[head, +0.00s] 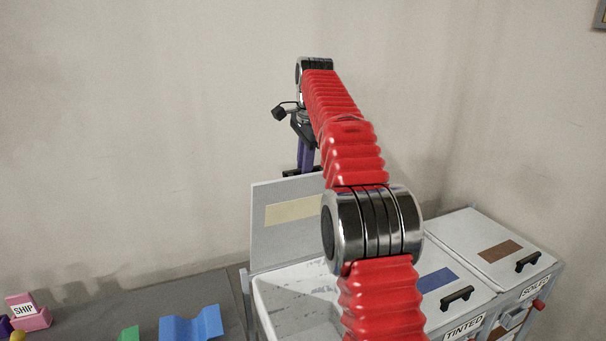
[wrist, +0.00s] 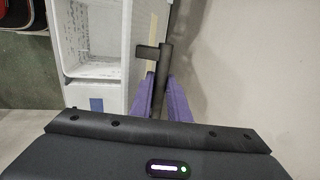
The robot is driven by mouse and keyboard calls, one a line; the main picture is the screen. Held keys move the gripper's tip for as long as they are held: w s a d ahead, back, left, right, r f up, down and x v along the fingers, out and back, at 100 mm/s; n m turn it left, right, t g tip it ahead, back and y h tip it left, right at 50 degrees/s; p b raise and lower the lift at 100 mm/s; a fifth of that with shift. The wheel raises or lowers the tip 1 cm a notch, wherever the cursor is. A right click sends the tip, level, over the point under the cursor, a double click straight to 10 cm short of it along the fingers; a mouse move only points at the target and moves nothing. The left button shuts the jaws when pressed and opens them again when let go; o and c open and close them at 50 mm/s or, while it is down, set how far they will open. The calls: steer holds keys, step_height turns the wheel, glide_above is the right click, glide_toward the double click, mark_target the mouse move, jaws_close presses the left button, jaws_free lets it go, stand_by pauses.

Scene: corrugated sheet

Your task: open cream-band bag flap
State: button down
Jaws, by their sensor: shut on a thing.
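The cream-band flap (head: 285,230) stands roughly upright at the back of its white bag compartment (head: 290,290), which is open and shows a streaked pale interior. My gripper (head: 304,170) is at the flap's top edge, its purple fingers pointing down. In the wrist view, my gripper (wrist: 161,88) is shut on the flap's black handle (wrist: 163,60), which sits between the two fingers. The flap shows there nearly edge-on, and the open compartment (wrist: 108,68) lies to its left. My red arm hides part of the flap and compartment in the head view.
The blue-band flap (head: 455,272), above the TINTED label, and the brown-band flap (head: 480,235), beside the SOILED label, are closed. A grey table (head: 120,302) at left holds a blue corrugated sheet (head: 192,326) and a pink SHIP block (head: 30,315). A wall stands close behind.

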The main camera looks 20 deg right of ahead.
steer(key=shift+w+d+f, duration=0.2)
steer(key=shift+w+d, duration=0.3)
steer(key=shift+w, duration=0.1)
steer(key=shift+a, duration=0.1)
steer(key=c, duration=1.9)
jaws_free()
steer(key=shift+c, duration=0.2)
steer(key=shift+o, duration=1.3)
steer(key=shift+a+r, duration=0.15)
steer(key=shift+a, duration=0.1)
steer(key=shift+r, duration=0.1)
